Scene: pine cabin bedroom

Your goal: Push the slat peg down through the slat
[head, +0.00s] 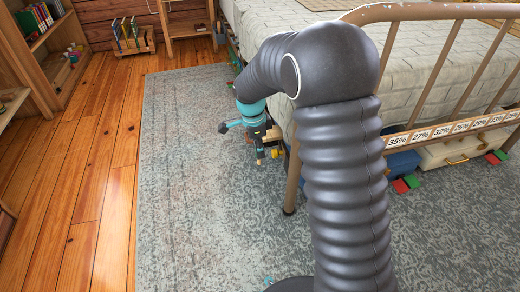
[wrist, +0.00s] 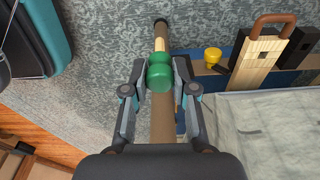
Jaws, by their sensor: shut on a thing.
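My gripper (wrist: 160,80) is shut on a green-headed piece (wrist: 160,72), with a pale wooden shaft sticking out beyond the head in the wrist view. The brown bed leg (wrist: 163,120) runs behind it. A yellow knob-headed peg (wrist: 212,56) sits to the right on a brown strip along a blue edge (wrist: 225,52). I cannot tell which piece is the slat peg, nor how deep either sits. In the head view my gripper (head: 258,142) hangs beside the bed's corner, with the pale shaft below it.
A pale wooden block with a brown handle (wrist: 262,55) stands right of the yellow peg, between black parts. The bed (head: 290,45) and its brown rail (head: 460,30) are close on the right. The grey rug (head: 180,150) is clear to the left.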

